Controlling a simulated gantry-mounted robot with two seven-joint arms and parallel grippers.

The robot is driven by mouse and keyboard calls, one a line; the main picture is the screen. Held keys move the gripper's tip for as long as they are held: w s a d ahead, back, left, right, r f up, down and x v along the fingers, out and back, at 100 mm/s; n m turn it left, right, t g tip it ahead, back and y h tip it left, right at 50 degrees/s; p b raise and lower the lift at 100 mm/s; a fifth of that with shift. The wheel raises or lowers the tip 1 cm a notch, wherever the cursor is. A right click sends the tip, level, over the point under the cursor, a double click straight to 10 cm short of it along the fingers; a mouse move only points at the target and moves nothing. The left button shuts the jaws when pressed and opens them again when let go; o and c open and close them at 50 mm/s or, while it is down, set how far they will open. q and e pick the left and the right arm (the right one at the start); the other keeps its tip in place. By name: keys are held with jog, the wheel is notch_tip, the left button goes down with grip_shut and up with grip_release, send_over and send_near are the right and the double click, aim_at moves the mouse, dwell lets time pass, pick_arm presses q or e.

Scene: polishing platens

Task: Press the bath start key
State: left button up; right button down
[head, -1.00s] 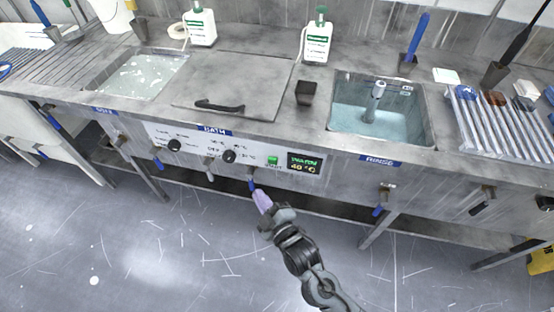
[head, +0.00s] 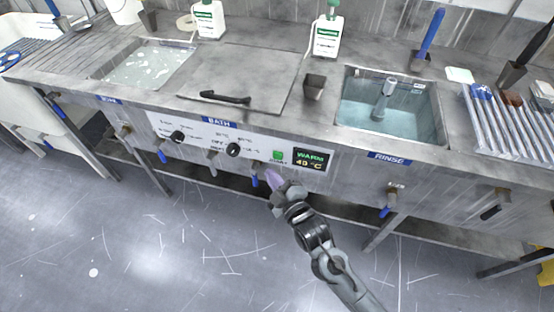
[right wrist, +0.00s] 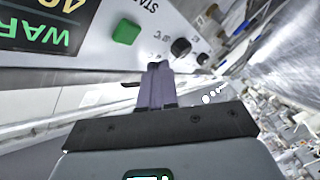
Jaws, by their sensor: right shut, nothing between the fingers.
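The green start key (head: 278,155) sits on the white bath control panel, just left of the small display (head: 310,158) that reads WARM. In the right wrist view the key (right wrist: 126,32) shows as a raised green block with START lettering beside it. My right gripper (head: 272,176) is shut and empty, its pale purple fingers pointing up at the panel just below and slightly left of the key. In the right wrist view the fingertips (right wrist: 158,68) look apart from the key, which lies beyond them and to the left. My left gripper is out of view.
Black knobs (head: 233,150) sit left of the key. A blue-handled valve (head: 256,174) hangs under the panel near my fingers. Above are the bath lid (head: 240,75) and the rinse basin (head: 392,108). The floor in front is clear.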

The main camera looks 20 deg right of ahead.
aim_at(278, 155)
jog(key=shift+w+d+p, duration=0.35)
jog(key=shift+w+d, duration=0.65)
jog(key=shift+w, duration=0.2)
dwell(0.8)
dwell(0.6)
jog(key=shift+w+d+p, duration=0.3)
jog(key=shift+w+p, duration=0.05)
jog(key=shift+p, duration=0.05)
dwell(0.4)
